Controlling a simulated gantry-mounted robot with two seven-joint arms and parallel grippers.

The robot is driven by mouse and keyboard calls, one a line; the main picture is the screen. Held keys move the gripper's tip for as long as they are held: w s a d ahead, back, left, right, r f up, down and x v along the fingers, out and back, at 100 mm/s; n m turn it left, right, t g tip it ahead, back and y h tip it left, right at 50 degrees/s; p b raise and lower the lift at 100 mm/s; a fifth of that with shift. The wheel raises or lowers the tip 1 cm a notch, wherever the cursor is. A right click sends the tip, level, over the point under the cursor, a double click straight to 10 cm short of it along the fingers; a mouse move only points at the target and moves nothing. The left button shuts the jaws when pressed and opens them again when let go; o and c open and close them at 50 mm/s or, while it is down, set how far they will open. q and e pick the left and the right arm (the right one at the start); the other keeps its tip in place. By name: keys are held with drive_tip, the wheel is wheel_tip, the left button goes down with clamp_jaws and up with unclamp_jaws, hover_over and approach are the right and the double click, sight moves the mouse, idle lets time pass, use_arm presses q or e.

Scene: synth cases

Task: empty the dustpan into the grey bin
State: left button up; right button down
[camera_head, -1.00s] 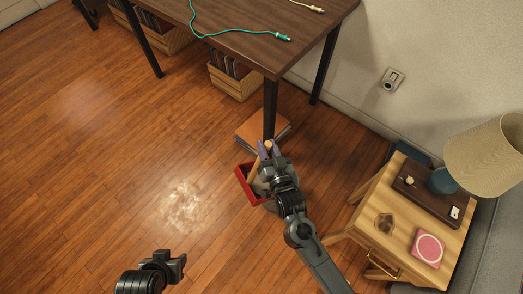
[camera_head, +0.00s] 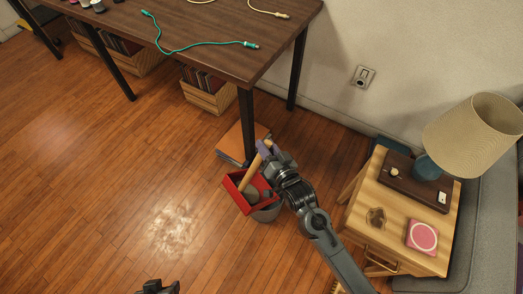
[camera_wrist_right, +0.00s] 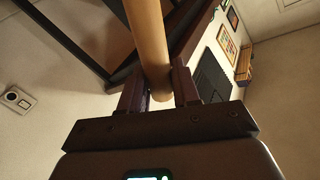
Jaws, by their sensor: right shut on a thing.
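The red dustpan (camera_head: 233,186) hangs from its tan wooden handle (camera_head: 253,167), below my right gripper (camera_head: 266,153). That gripper is shut on the handle, which also shows between the fingers in the right wrist view (camera_wrist_right: 149,40). The pan looks tilted, and dark grey lumps show in it. The grey bin (camera_head: 269,214) stands on the floor just below and partly behind the pan. The pan and my arm hide most of the bin, including its inside. My left gripper (camera_head: 159,287) barely shows at the bottom edge; its jaws cannot be made out.
A table leg (camera_head: 247,125) and a stack of books or folders (camera_head: 236,142) stand close behind the dustpan. A wooden side table (camera_head: 390,236) with a lamp (camera_head: 478,135) is to the right. The wooden floor (camera_head: 110,200) at left is clear.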

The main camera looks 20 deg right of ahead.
drive_tip(key=w+d+f+m+p, duration=0.1)
drive_tip(key=d, duration=0.4)
drive_tip(key=w+d+f+m+p, duration=0.1)
drive_tip(key=w+d+m, duration=0.1)
drive_tip(key=d, duration=0.4)
drive_tip(key=shift+w+d+f+m+g+y, duration=0.25)
drive_tip(key=shift+d+f+m+g+y, duration=0.05)
drive_tip(key=shift+f, duration=0.05)
idle(0.5)
idle(1.1)
idle(0.8)
idle(0.6)
drive_tip(key=shift+a, duration=0.1)
